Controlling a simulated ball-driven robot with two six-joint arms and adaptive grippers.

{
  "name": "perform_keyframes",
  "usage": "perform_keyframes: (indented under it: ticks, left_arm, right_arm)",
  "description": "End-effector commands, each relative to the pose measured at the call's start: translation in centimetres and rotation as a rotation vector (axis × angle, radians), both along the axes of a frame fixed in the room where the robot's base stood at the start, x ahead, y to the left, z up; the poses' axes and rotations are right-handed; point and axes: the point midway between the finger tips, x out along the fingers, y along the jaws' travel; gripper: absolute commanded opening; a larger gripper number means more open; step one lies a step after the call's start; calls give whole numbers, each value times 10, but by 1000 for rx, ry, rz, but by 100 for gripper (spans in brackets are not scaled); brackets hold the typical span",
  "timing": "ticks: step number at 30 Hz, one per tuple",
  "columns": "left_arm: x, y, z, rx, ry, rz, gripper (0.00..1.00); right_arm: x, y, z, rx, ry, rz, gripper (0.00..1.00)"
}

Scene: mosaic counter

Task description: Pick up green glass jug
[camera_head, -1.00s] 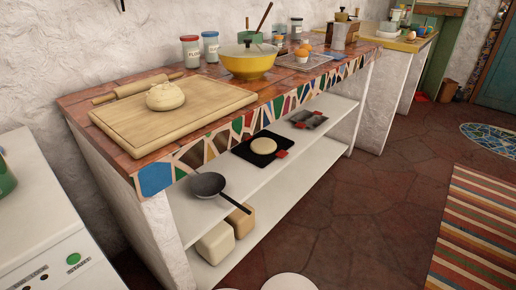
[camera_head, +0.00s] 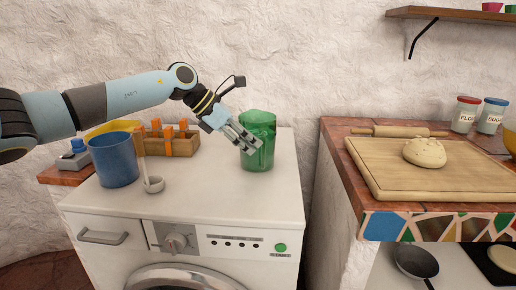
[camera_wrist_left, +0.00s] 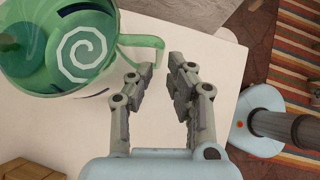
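The green glass jug (camera_head: 262,122) stands upright on the right part of the white washing machine top in the head view. In the left wrist view the jug (camera_wrist_left: 62,45) fills the upper left, with its handle (camera_wrist_left: 140,40) pointing toward my fingers. My left gripper (camera_head: 249,144) is in front of the jug in the head view and covers part of it. In the left wrist view my left gripper (camera_wrist_left: 163,64) is open, with the outer part of the handle at or between its fingertips. I cannot tell whether they touch. My right gripper is in neither view.
The wall is close behind.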

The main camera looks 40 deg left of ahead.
Motion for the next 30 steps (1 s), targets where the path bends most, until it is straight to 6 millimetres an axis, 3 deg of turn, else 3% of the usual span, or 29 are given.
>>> perform_keyframes:
  ticks: [9, 16, 20, 30]
  left_arm:
    - [24, -16, -25, -3, -1, 1, 16]
    - [24, -16, -26, -2, -1, -1, 15]
    - [24, -16, -26, -2, -1, -1, 0]
    - [24, -16, -26, -1, 0, -1, 0]
  right_arm:
    - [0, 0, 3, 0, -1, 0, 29]
    - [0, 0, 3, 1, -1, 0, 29]
    - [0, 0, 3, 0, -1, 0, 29]
    - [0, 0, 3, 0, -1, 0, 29]
